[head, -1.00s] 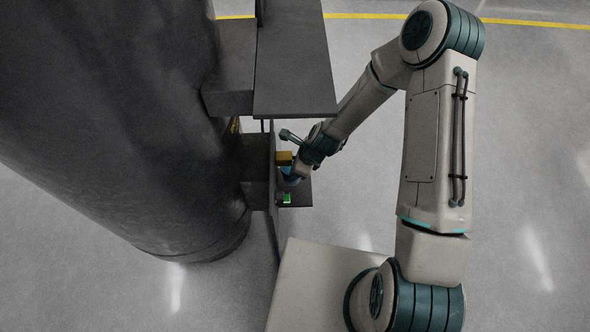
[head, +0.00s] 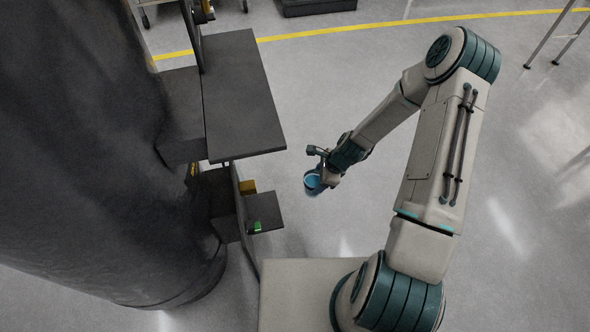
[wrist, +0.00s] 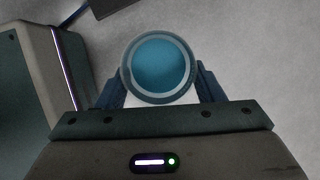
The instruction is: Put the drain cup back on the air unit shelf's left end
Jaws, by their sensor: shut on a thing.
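My gripper (head: 316,181) is shut on the drain cup (wrist: 159,68), a round blue cup with a grey rim. In the wrist view I look down into its open top between the fingers. In the head view the cup (head: 312,183) shows as a small blue shape at the end of my arm, over open floor. It is apart from and to the right of a small dark lower shelf (head: 272,214).
A larger dark upper plate (head: 240,95) overhangs behind the lower shelf. A thick dark column (head: 80,150) fills the left side. In the wrist view a dark edge (wrist: 108,5) shows at the top. The floor right of the shelf is clear.

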